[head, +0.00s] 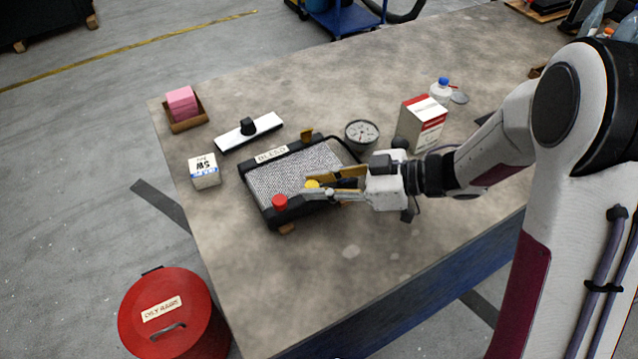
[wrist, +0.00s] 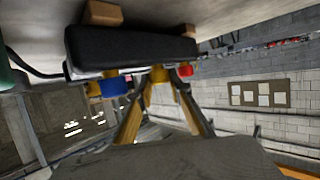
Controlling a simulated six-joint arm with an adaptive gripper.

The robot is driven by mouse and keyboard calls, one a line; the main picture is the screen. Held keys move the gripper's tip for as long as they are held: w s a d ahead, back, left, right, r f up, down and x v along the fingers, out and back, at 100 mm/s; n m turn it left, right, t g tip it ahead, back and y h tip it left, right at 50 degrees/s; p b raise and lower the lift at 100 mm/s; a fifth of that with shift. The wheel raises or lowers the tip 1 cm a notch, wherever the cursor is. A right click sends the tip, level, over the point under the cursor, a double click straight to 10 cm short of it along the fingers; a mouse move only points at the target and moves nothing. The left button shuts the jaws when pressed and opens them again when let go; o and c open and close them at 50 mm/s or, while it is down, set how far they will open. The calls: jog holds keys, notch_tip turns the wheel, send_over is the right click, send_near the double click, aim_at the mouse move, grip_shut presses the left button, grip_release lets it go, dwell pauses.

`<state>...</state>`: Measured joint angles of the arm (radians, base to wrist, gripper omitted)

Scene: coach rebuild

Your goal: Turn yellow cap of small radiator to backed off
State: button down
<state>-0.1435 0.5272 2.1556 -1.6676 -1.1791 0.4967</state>
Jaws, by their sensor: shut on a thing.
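The small radiator (head: 285,178) lies on the workbench, a black-framed block with a grey mesh face and a label reading BLEED. Its yellow cap (head: 312,184) is on the near edge, right of a red cap (head: 280,202). My gripper (head: 307,184) reaches in from the right and is shut on the yellow cap. In the wrist view, the yellow cap (wrist: 159,74) is between the fingertips, with a blue cap (wrist: 115,86) to the left and the red cap (wrist: 185,70) to the right. The blue cap is hidden behind my gripper in the head view.
The bench front is clear.

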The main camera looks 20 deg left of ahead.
jog(key=shift+w+n+g, duration=0.15)
jog(key=shift+n+g, duration=0.85)
jog(key=c, duration=1.8)
grip_release()
jog(key=shift+c, duration=0.2)
jog(key=shift+d, duration=0.1)
jog(key=v, duration=1.1)
jog(key=shift+w+d+r, duration=0.2)
jog(key=shift+d+r, duration=0.05)
jog(key=shift+r, duration=0.1)
jog(key=shift+h, duration=0.3)
